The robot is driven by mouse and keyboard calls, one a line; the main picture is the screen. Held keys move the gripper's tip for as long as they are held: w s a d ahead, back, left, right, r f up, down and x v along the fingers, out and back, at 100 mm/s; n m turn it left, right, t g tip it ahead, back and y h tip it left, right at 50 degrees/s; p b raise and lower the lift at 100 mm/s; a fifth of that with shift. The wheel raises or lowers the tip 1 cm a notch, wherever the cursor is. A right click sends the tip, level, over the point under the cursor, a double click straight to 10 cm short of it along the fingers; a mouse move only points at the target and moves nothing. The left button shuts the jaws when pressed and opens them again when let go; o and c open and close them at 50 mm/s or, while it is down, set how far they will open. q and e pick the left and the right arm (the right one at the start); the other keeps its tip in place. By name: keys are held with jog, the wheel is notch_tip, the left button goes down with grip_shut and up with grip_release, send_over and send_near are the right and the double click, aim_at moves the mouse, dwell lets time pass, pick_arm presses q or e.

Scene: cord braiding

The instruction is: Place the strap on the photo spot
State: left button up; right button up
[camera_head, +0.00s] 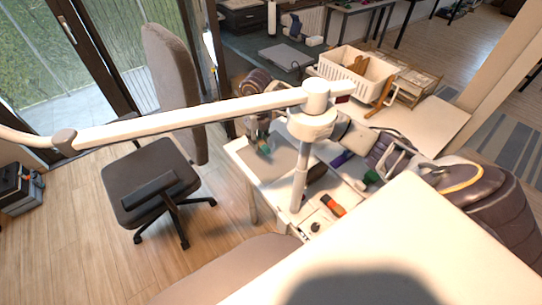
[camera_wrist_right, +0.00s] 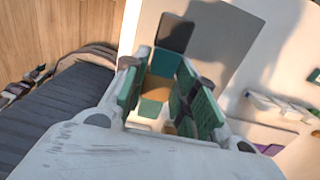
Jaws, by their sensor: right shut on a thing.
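A teal end of the strap sticks out past the fingertips. A flat grey mat (camera_head: 283,162), which may be the photo spot, lies beneath the gripper; it also shows in the wrist view (camera_wrist_right: 222,62). I cannot tell whether the strap touches it. My left gripper is out of view.
Purple (camera_head: 342,158), green (camera_head: 371,177) and orange-black (camera_head: 333,205) items lie on the table to the right. A white basket (camera_head: 345,72) stands behind. An office chair (camera_head: 150,180) stands left.

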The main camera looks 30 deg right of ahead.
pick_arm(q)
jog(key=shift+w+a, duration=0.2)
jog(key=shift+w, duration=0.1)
pick_arm(e)
jog(key=shift+f, duration=0.1)
jog(key=shift+f, duration=0.25)
send_over(259, 162)
notch_tip(259, 162, down, 5)
jog(key=shift+s+r, duration=0.1)
jog(key=shift+f, duration=0.35)
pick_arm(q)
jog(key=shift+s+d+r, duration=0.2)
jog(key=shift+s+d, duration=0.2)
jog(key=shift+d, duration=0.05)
pick_arm(e)
jog(key=shift+f, duration=0.15)
jog(key=shift+f+p, duration=0.35)
jog(key=shift+f, duration=1.35)
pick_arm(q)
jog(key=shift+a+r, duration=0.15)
